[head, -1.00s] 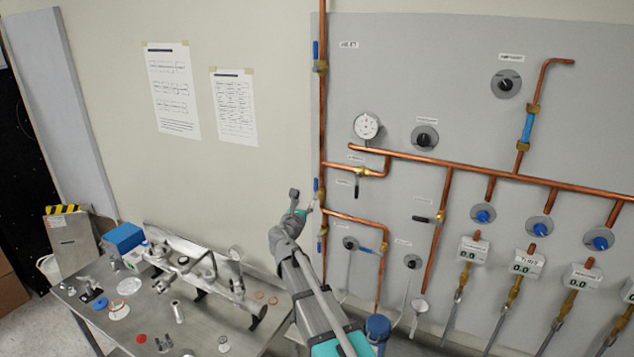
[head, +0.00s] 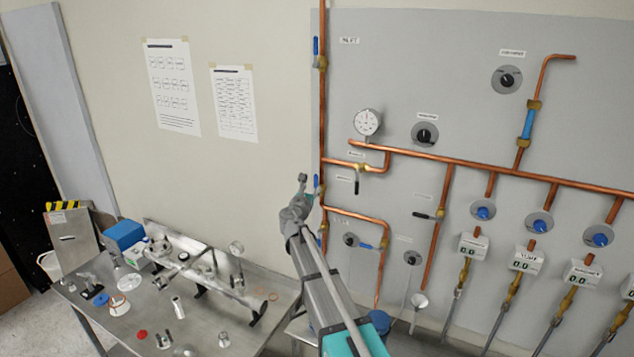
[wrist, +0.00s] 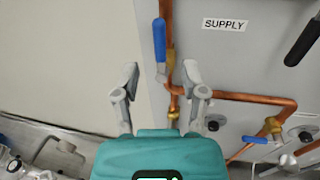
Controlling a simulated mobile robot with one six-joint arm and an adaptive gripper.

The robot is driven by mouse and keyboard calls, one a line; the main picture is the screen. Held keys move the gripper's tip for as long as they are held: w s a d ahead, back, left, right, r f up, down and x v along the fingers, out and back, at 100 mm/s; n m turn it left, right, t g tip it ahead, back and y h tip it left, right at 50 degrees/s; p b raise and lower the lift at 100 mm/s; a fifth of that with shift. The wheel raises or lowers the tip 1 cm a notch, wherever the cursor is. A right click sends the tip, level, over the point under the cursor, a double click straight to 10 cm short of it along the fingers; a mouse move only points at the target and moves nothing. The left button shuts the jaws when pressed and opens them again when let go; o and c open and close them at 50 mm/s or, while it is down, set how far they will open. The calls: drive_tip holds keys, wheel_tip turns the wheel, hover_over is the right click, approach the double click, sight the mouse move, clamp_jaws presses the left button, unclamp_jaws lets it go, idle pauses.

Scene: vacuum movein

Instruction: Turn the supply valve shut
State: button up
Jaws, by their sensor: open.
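The supply valve has a blue lever handle (wrist: 160,42) on the vertical copper pipe, left of the SUPPLY label (wrist: 224,24). The lever lies along the pipe, upright in the wrist view. In the head view its blue handle (head: 316,183) is small, just right of my arm's end. My gripper (wrist: 160,72) is open and empty. Its two fingers stand apart, pointing at the wall, with the lever's lower end showing between and beyond them. I see no contact; the exact gap is hard to tell.
A copper branch pipe (wrist: 245,97) runs right from below the lever, with another blue lever (wrist: 256,139) farther along. A black lever (wrist: 303,42) is at upper right. A steel bench (head: 262,292) with vacuum parts stands lower left.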

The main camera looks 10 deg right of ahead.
sight(315, 182)
drive_tip(key=x, duration=0.6)
drive_tip(key=shift+w+d, duration=0.15)
drive_tip(key=shift+w, duration=0.05)
clamp_jaws()
drive_tip(key=shift+d, duration=0.15)
drive_tip(key=shift+a, duration=0.25)
